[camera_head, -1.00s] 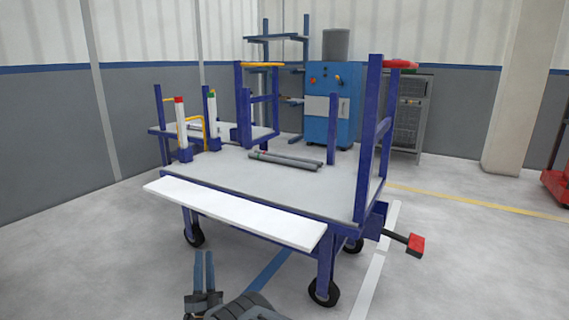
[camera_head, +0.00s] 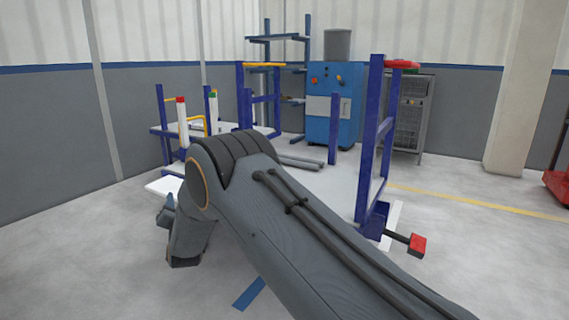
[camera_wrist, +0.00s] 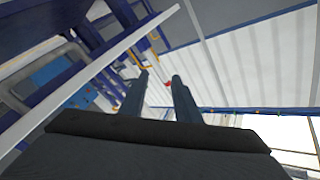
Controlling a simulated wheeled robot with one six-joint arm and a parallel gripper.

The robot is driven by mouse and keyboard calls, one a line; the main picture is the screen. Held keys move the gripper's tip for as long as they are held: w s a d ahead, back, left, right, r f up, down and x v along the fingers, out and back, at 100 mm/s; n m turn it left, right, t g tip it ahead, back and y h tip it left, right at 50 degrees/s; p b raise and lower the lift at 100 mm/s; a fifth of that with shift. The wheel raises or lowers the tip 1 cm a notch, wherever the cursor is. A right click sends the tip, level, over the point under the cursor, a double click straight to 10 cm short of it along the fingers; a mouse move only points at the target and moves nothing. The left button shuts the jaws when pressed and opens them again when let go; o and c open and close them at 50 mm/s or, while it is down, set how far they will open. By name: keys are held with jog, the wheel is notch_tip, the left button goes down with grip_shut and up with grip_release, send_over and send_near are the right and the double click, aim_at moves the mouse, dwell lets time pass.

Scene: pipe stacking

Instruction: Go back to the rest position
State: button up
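My gripper (camera_wrist: 160,80) shows in the wrist view with its two dark fingers apart and nothing between them. In the head view my arm is raised across the middle, with the gripper end at the left of the bend, mostly hidden. Grey pipes (camera_head: 300,162) lie on the cart's deck behind my arm, and only their right ends show. The blue-framed cart (camera_head: 374,140) is largely covered by my arm.
A blue machine cabinet (camera_head: 331,112) and a blue rack (camera_head: 276,39) stand at the back. A grey cabinet (camera_head: 410,115) is to their right. A red-tipped handle (camera_head: 417,245) juts from the cart's right side.

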jog(key=s+d+r+n+g+h, duration=0.1)
jog(key=s+d+r+n+g, duration=0.1)
jog(key=s+d+r+g, duration=0.45)
jog(key=s+d+r+n+g+h, duration=0.1)
jog(key=s+r+n+g, duration=0.15)
jog(key=s, duration=0.75)
jog(key=s+d+n+g+h, duration=0.1)
jog(key=s+d+n+g, duration=0.15)
jog(key=s+d, duration=0.8)
jog(key=s+d+n+g+h, duration=0.1)
jog(key=s+d+g+h, duration=0.15)
jog(key=s+d, duration=0.8)
jog(key=s+d+n+g+h, duration=0.1)
jog(key=s+d+g, duration=0.35)
jog(key=s, duration=1.15)
jog(key=d+r+m+p, duration=0.3)
jog(key=d+r+p, duration=0.8)
jog(key=p, duration=0.8)
jog(key=d+r+m+t+h+p, duration=0.1)
jog(key=d+r+m+p, duration=0.2)
jog(key=d+r+p, duration=0.8)
notch_tip(320, 180, up, 6)
jog(key=p, duration=0.7)
jog(key=shift+s+d+r+p, duration=0.15)
jog(key=shift+s+d+p, duration=0.1)
jog(key=shift+p, duration=0.1)
